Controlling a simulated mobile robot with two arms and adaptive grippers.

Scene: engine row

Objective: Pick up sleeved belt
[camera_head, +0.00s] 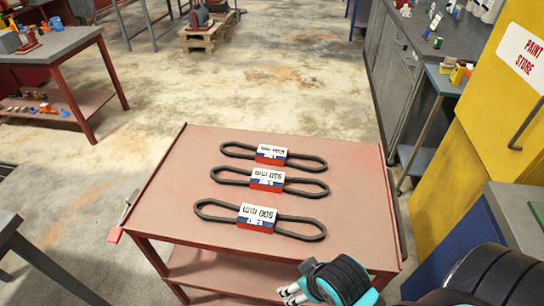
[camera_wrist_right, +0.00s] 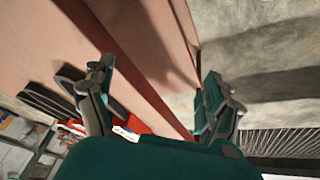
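Three black sleeved belts lie flat in a row on the cart top: a back one (camera_head: 300,162), a middle one (camera_head: 310,188) and a front one (camera_head: 213,211). Each is a long flattened loop with a white, blue and red paper sleeve around its middle; the print appears upside down and hard to read. My right gripper (camera_head: 292,294) is at the cart's near edge, to the right of and nearer than the front belt, touching none. In the right wrist view its fingers (camera_wrist_right: 158,88) are spread apart with nothing between them. My left gripper is not in view.
The red cart (camera_head: 170,215) has a lower shelf (camera_head: 200,268). Yellow paint-store cabinet (camera_head: 450,190) and grey counter (camera_head: 395,75) stand at right. A red workbench (camera_head: 60,55) stands at back left. Open floor (camera_head: 240,80) lies behind the cart.

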